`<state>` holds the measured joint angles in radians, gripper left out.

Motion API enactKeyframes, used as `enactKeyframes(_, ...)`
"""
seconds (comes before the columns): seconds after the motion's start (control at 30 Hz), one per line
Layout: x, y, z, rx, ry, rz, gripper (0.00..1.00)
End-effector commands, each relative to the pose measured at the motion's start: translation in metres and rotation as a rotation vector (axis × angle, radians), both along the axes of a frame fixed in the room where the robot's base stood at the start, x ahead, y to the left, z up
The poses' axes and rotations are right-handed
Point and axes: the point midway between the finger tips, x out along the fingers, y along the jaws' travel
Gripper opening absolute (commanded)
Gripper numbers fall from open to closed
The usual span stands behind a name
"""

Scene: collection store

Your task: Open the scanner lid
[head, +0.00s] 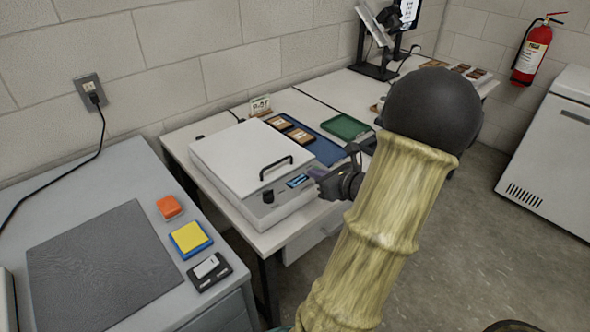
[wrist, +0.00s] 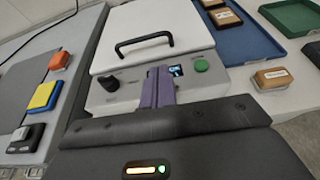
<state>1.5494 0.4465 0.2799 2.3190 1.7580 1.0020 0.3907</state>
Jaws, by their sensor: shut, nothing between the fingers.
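The scanner (head: 255,180) is a white box on the white table, with its flat lid (head: 235,150) lying shut. A black bar handle (head: 276,167) stands at the lid's front edge. The wrist view shows the lid (wrist: 155,22), the handle (wrist: 144,42) and the front panel with a black knob (wrist: 109,83), a small display and a green button (wrist: 201,65). My gripper (head: 318,176) is at the right of the scanner's front, apart from the handle. Its purple fingers (wrist: 157,85) are shut and empty, in front of the panel in the wrist view.
A blue mat (head: 326,152) with brown boxes and a green tray (head: 345,126) lie right of the scanner. A grey desk at left bears a dark mat (head: 95,262), an orange block and a yellow-and-blue block (head: 190,238). Floor shows at right.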

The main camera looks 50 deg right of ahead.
Motion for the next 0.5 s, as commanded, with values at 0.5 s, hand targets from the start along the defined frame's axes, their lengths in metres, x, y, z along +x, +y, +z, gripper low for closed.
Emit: enactKeyframes(0.5, 0.061, -0.005, -0.023, 0.0, 0.0, 0.006, 0.0)
